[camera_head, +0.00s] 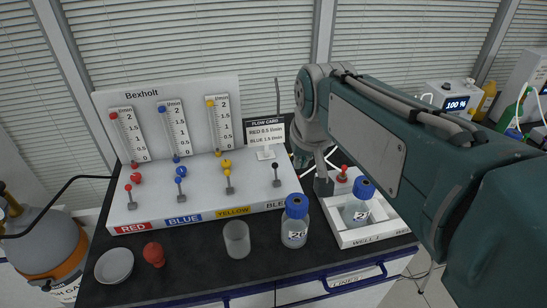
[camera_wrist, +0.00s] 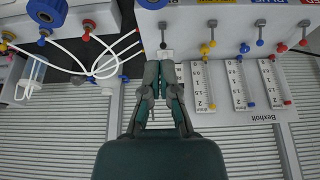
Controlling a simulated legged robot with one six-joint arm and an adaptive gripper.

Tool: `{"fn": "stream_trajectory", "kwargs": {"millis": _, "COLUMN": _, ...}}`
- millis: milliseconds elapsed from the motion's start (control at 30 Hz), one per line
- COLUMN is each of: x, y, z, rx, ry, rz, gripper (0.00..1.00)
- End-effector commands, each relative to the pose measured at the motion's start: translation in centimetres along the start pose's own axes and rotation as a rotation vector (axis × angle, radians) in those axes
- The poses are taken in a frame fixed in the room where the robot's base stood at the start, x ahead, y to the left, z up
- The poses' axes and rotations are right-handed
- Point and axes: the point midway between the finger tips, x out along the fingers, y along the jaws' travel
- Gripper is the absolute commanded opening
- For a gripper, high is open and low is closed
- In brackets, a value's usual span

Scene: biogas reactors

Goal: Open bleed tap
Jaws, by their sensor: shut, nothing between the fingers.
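The bleed tap (camera_head: 276,174) is a small lever with a black ball top, standing at the right end of the white panel behind the BLEED label. In the wrist view, the bleed tap (camera_wrist: 162,34) shows upside down, just beyond my fingertips. My gripper (camera_wrist: 163,62) is shut and empty, pointing toward the panel's bleed end. In the head view my arm comes in from the right and its end hangs beside the flow card, right of the bleed tap; the fingers are mostly hidden there. I cannot tell if the fingertips touch the tap.
Red (camera_head: 128,195), blue (camera_head: 180,183) and yellow (camera_head: 228,180) taps stand left, below their flow meters. The flow card (camera_head: 265,132) stands behind the bleed tap. A blue-capped bottle (camera_head: 294,222) and clear cup (camera_head: 236,240) stand in front. A white tray (camera_head: 375,236) lies right.

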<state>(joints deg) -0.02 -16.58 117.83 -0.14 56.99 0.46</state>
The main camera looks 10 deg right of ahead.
Motion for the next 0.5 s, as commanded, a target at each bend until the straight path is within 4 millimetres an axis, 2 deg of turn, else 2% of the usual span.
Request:
{"fn": "stream_trajectory", "kwargs": {"millis": 33, "x": 0.8, "y": 0.0, "z": -2.0, "rx": 0.001, "ry": -0.019, "rz": 0.0, "gripper": 0.0}}
{"fn": "stream_trajectory", "kwargs": {"millis": 200, "x": 3.5, "y": -0.1, "z": -7.6, "rx": 0.003, "ry": -0.067, "rz": 0.002, "gripper": 0.0}}
{"fn": "stream_trajectory", "kwargs": {"millis": 367, "x": 7.2, "y": -0.1, "z": -12.3, "rx": 0.005, "ry": -0.112, "rz": 0.003, "gripper": 0.0}}
{"fn": "stream_trajectory", "kwargs": {"millis": 500, "x": 11.2, "y": -0.1, "z": -15.8, "rx": 0.008, "ry": -0.151, "rz": 0.005, "gripper": 0.0}}
